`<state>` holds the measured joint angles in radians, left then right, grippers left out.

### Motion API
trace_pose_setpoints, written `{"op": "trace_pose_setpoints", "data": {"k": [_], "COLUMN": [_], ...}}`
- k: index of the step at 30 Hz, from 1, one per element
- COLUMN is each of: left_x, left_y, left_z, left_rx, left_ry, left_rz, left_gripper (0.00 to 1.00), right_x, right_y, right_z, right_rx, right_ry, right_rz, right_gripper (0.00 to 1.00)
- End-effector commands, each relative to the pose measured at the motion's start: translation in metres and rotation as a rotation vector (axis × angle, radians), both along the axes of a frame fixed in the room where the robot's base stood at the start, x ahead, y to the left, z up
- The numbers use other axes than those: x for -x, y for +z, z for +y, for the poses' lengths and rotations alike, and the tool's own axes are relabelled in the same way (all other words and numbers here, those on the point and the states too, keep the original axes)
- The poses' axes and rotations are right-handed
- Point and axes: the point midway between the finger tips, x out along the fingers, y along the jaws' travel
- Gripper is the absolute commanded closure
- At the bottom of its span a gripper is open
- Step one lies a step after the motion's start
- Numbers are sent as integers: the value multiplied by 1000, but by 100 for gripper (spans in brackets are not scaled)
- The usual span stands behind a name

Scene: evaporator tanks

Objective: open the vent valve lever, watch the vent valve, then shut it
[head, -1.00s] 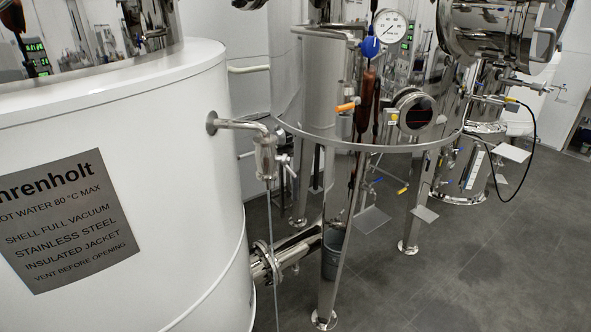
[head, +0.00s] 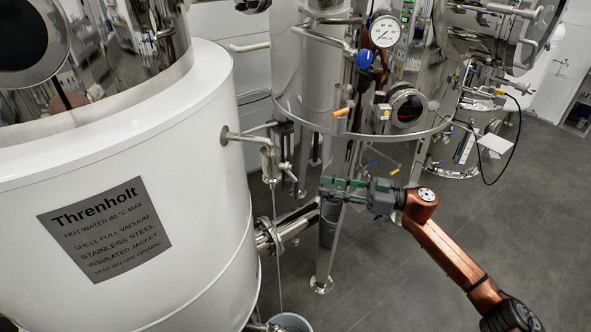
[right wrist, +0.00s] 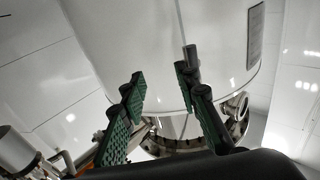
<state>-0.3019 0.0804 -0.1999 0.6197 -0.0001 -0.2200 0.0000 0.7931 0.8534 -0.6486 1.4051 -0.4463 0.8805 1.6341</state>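The vent valve (head: 269,160) is a small metal body on a short pipe from the white tank's side, in the head view. Its pale lever (head: 287,169) sticks out to the right and slants down. A thin vertical line (head: 277,240) runs down below the valve; I cannot tell whether it is a tube or liquid. My right gripper (head: 324,188) is to the right of the lever and lower in the picture, apart from it. In the right wrist view its green-padded fingers (right wrist: 160,78) are spread and empty. My left gripper is out of view.
The white tank (head: 120,140) with its Threnholt plate (head: 105,230) fills the left. A bucket (head: 290,323) shows at the bottom edge. A flanged pipe (head: 290,228) and steel legs (head: 328,250) stand near my right gripper. The grey floor (head: 400,295) is open at lower right.

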Motion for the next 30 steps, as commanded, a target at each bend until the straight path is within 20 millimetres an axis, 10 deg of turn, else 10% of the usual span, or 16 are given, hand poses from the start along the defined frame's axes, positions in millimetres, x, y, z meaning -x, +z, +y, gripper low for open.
{"op": "trace_pose_setpoints", "data": {"k": [6,21,30], "left_x": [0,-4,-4], "left_y": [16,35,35], "left_z": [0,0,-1], "left_rx": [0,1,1], "left_ry": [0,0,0], "left_rz": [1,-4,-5], "left_gripper": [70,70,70], "right_x": [40,35,34], "right_y": [45,45,44], "right_z": [22,88,96], "right_rx": [75,74,74], "right_ry": [127,128,126], "right_rz": [15,17,16], "right_gripper": [71,71,71]}}
